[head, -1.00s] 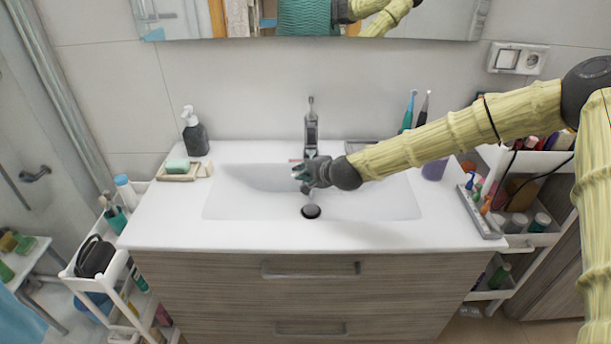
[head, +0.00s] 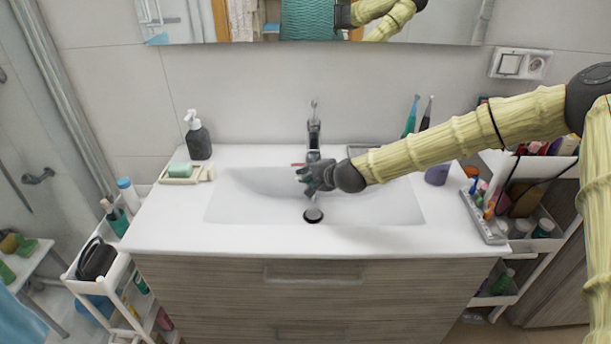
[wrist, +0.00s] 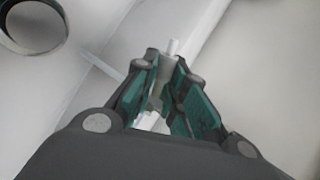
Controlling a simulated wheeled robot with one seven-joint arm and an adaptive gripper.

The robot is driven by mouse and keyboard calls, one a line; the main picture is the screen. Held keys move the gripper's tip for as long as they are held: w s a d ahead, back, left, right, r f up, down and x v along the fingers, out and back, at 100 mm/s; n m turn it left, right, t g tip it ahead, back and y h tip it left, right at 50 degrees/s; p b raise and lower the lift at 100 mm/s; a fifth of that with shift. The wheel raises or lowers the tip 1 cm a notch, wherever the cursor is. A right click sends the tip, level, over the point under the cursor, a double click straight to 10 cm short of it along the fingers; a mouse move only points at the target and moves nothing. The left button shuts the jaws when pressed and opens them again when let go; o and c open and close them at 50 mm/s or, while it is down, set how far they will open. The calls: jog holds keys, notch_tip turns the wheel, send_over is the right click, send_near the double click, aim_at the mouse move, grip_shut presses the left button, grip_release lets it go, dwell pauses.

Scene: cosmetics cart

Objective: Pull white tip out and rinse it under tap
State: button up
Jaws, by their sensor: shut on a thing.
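My gripper (head: 305,177) is over the sink basin, just in front of and below the tap (head: 313,138). In the wrist view, its green-padded fingers (wrist: 172,75) are shut around a small pale grey-white cylindrical piece with a narrow end, the white tip (wrist: 172,48). The tip points away from my palm; its lower part is partly hidden between the fingers. A thin pale streak, which looks like water, runs beside the gripper toward the drain (head: 313,215). I cannot tell whether it touches the tip. The drain also shows in the wrist view (wrist: 33,22).
The white sink counter (head: 160,228) holds a green soap on a dish (head: 180,171) and a dark soap dispenser (head: 197,138) at left. Toothbrushes (head: 411,117), a purple cup (head: 437,174) and a grey power strip (head: 484,217) are at right. Carts flank the cabinet.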

jog(key=shift+d, duration=0.35)
jog(key=shift+a, duration=0.15)
jog(key=shift+a, duration=0.4)
jog(key=shift+s, duration=0.1)
jog(key=shift+s+b, duration=0.3)
jog(key=shift+s, duration=2.6)
jog(key=s+r+p, duration=0.3)
jog(key=s+r, duration=0.2)
dwell(0.3)
